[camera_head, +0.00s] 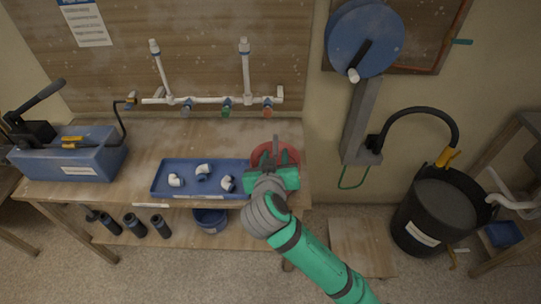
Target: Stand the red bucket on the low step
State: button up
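The red bucket (261,151) is at the right end of the wooden bench, just right of the blue tray. Only part of its rim and side shows, because my gripper covers the rest. My green and grey gripper (275,155) is over the bucket; I cannot tell whether its fingers are open or shut on it. The low step (358,246) is a pale wooden platform on the floor, right of the bench and below the grey wall bracket. Its visible top is bare.
A blue tray (160,190) with several white fittings lies on the bench (140,145). A black bucket (406,225) stands right of the step. A wall reel (364,38) and grey bracket (360,125) with a green loop hang above the step.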

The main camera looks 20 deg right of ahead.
jog(key=s+f+n+y, duration=0.5)
jog(key=s+f+n, duration=0.2)
jog(key=s+f, duration=1.35)
jog(key=s+a+f+m+y, duration=0.1)
jog(key=s+a, duration=0.8)
jog(key=s, duration=0.4)
jog(key=shift+a+f+t+y, duration=0.25)
jog(key=shift+f+t+y, duration=0.05)
jog(key=shift+f+y, duration=0.1)
jog(key=shift+m+t, duration=0.5)
jog(key=shift+m, duration=0.2)
jog(key=s+a, duration=0.1)
jog(key=a, duration=0.1)
jog(key=s+a+r, duration=0.1)
jog(key=s+a, duration=0.1)
jog(key=shift+s+a+r, duration=0.15)
jog(key=shift+a, duration=0.2)
jog(key=shift+s+a+r+m+t+h, duration=0.15)
jog(key=shift+s+a+r+m+t, duration=0.15)
jog(key=shift+a+r, duration=0.4)
jog(key=shift+s+a+r+m+t+h, duration=0.15)
jog(key=shift+s+a+r+m, duration=0.2)
jog(key=shift+a, duration=0.6)
jog(key=shift+s+a+r+m+t+h, duration=0.15)
jog(key=shift+a+r+m+t, duration=0.15)
jog(key=shift+a+r, duration=0.45)
